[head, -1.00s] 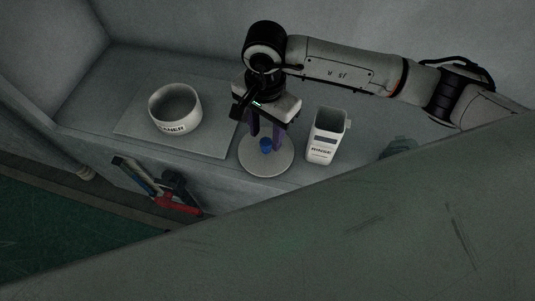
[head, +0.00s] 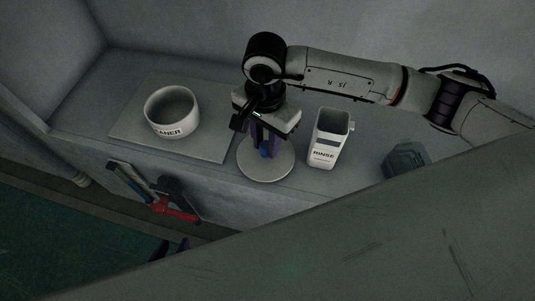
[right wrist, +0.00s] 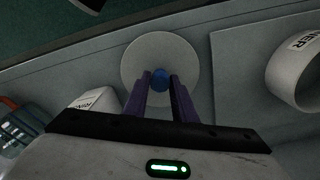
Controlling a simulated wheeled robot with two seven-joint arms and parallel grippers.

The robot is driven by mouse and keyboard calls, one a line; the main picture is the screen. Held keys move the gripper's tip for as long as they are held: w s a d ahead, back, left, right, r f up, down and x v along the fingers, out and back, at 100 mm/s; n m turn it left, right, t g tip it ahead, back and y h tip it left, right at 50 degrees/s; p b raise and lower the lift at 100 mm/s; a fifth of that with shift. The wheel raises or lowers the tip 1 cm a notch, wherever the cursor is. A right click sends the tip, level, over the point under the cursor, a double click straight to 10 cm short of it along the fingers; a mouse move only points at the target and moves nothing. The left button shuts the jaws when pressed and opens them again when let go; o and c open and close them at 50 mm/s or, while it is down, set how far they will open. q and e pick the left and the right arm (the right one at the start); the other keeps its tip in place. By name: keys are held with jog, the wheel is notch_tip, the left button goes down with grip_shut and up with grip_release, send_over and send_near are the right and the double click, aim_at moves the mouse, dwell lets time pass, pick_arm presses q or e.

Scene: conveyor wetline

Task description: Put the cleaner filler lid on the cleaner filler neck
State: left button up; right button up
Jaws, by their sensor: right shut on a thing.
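The cleaner filler lid is a round pale disc (head: 278,172) with a blue knob (head: 264,152). It also shows in the right wrist view (right wrist: 134,62), its knob (right wrist: 159,76) between my fingers. My right gripper (head: 262,150) points down and is shut on the knob; I cannot tell whether the disc is clear of the counter. The cleaner filler neck is a wide, open white ring (head: 155,120) labelled "CLEANER", left of the lid; part of it shows in the right wrist view (right wrist: 289,78). My left gripper (head: 170,249) shows only its dark fingertips, apart, low at the panel's edge.
The neck stands on a raised plate (head: 205,148). An open white container (head: 325,148) marked "RINSE" stands right of the lid, and a greenish object (head: 404,160) lies further right. Red and blue tools (head: 160,195) hang on the counter front. A large grey-green panel (head: 330,250) blocks the foreground.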

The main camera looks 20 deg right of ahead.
jog(key=shift+r, duration=0.15)
jog(key=shift+r+p, duration=0.55)
jog(key=shift+r, duration=0.7)
